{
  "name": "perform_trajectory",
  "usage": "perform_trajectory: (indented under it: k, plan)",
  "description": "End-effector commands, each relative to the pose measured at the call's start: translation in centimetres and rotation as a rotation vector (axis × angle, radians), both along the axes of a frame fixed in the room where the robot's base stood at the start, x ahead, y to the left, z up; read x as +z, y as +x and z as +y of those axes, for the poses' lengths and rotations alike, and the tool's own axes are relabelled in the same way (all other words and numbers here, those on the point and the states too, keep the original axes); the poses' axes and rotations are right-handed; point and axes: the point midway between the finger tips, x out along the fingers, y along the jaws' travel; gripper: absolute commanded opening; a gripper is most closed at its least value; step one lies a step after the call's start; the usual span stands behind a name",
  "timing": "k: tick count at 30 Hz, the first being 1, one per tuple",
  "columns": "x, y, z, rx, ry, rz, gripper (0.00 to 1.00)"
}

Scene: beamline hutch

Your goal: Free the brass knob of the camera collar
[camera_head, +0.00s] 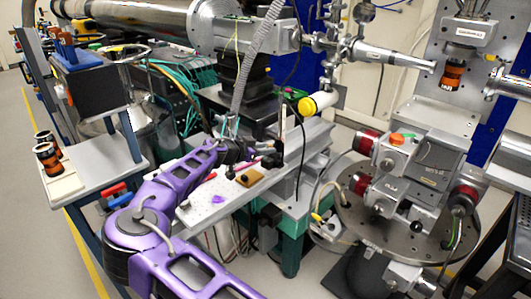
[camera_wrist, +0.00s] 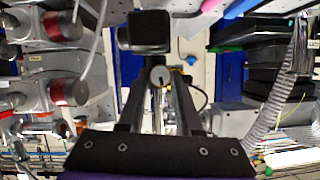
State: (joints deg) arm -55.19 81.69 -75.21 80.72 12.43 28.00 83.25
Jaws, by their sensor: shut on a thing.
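My gripper (camera_wrist: 160,82) is shut on a small round knob (camera_wrist: 160,76) in the wrist view. The knob's face looks pale grey with a dark slot, so its brass colour does not show clearly. A black block (camera_wrist: 150,32) is just beyond it in the picture; whether this is the camera or its collar I cannot tell. In the head view my gripper (camera_head: 258,148) is at the end of my purple arm, above a perforated metal plate, close to a slim upright post (camera_head: 283,130). The knob is too small to make out there.
The perforated plate (camera_head: 205,200) carries a brown block (camera_head: 243,181) and small black parts. A ribbed grey hose (camera_head: 258,55) hangs behind my gripper. A round stage (camera_head: 400,235) with motors stands at right. A side shelf (camera_head: 75,185) holds two orange-banded cylinders at left.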

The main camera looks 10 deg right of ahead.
Motion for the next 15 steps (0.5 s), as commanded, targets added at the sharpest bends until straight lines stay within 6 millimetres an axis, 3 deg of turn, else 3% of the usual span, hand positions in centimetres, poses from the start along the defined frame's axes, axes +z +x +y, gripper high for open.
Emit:
perform_trajectory:
  k: [15]
  plan:
    - [-0.12,0.49,0.25,0.001,-0.283,0.386,0.00]
